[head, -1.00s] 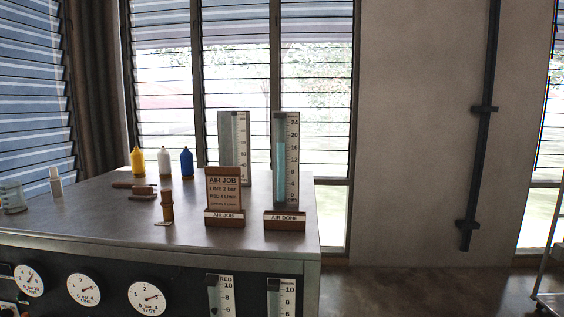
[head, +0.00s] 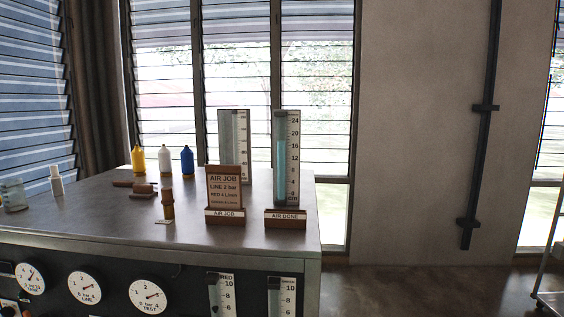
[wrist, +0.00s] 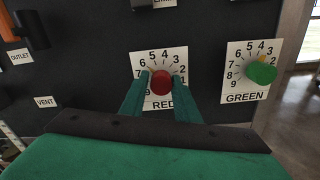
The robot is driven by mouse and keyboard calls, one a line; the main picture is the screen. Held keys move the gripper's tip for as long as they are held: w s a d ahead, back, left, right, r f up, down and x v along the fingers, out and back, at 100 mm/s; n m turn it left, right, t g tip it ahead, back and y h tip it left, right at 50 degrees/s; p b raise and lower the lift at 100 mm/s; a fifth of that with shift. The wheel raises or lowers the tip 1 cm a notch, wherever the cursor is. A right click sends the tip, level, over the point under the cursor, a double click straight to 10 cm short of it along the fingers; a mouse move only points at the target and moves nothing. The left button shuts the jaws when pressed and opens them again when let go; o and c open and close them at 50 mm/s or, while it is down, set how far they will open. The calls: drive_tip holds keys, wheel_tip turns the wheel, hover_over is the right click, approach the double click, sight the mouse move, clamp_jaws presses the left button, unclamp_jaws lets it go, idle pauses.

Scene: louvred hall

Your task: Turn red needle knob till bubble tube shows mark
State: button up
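The red needle knob (wrist: 162,83) sits on a white dial plate marked RED in the wrist view. My gripper (wrist: 163,80) has one teal finger on each side of the knob and appears shut on it; the contact line is hard to see. The RED tube (head: 214,292) stands on the panel front in the head view, cut off by the lower edge. A dark float shows low in it, near or under the 6. A sign (head: 225,187) reads AIR JOB, LINE 2 bar, RED 4; its last line is too small to read.
A green knob (wrist: 262,72) on a GREEN plate lies right of the red one. A second panel tube (head: 275,295) and round gauges (head: 85,287) show below the bench top. The AIR DONE tube (head: 281,165), coloured bottles (head: 187,160) and a brown stand (head: 168,200) stand on top.

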drive_tip(key=shift+o, duration=1.2)
drive_tip(key=shift+s+a, duration=0.1)
drive_tip(key=shift+s, duration=0.3)
drive_tip(key=s+n, duration=0.3)
drive_tip(key=s, duration=0.6)
drive_tip(key=w, duration=0.9)
drive_tip(key=shift+w, duration=0.4)
drive_tip(key=shift+d, duration=0.2)
clamp_jaws()
